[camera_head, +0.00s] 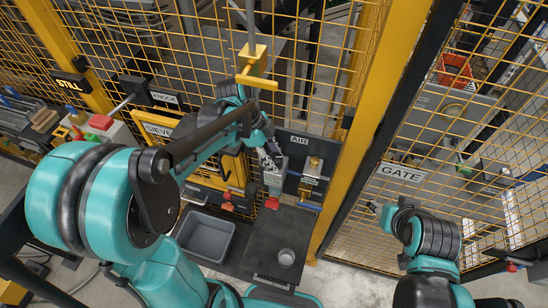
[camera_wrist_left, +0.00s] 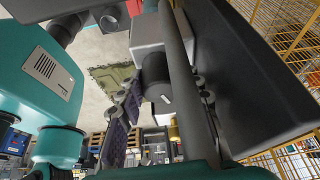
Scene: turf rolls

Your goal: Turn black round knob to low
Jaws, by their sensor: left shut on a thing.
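My left gripper (camera_head: 272,158) is at the grey box beside the AIR panel (camera_head: 300,140). In the left wrist view, its two dark fingers (camera_wrist_left: 160,105) stand on either side of a black round knob (camera_wrist_left: 157,78), and it is shut on the knob. The knob sticks out from a light grey box (camera_wrist_left: 152,32). In the head view the gripper hides the knob, and I cannot read its setting. My right gripper (camera_head: 372,207) is in front of the fence near the GATE sign (camera_head: 401,173), and its small fingers do not show whether it is open.
A brass fitting (camera_head: 314,164) is on the AIR panel, just right of the left gripper. Below are a dark bench (camera_head: 262,238), a grey bin (camera_head: 205,238) and a small grey cup (camera_head: 286,257). A yellow post (camera_head: 366,110) and mesh fencing stand close by.

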